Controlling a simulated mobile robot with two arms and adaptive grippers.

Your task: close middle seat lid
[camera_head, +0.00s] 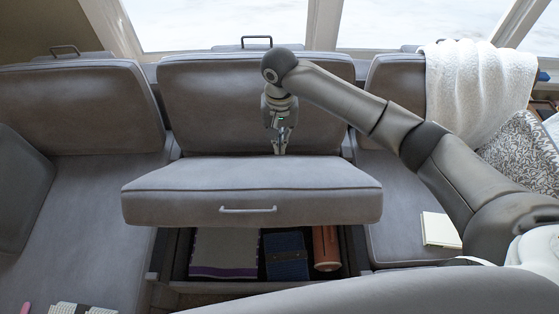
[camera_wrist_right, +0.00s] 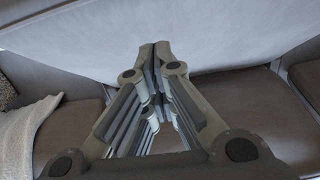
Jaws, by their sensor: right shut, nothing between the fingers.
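The middle seat lid (camera_head: 250,189) is a grey cushioned panel with a light handle (camera_head: 248,210) on its front edge. It is partly raised, with its front edge above the open storage box below. My right gripper (camera_head: 280,150) is shut and empty, pointing down at the back part of the lid, in front of the middle backrest (camera_head: 238,103). I cannot tell whether its tips touch the lid. The right wrist view shows the closed fingers (camera_wrist_right: 162,50) against a pale grey cushion surface. My left gripper is not in view.
A book (camera_head: 440,229) lies on the right seat, and a white blanket (camera_head: 465,90) hangs over the right backrest.

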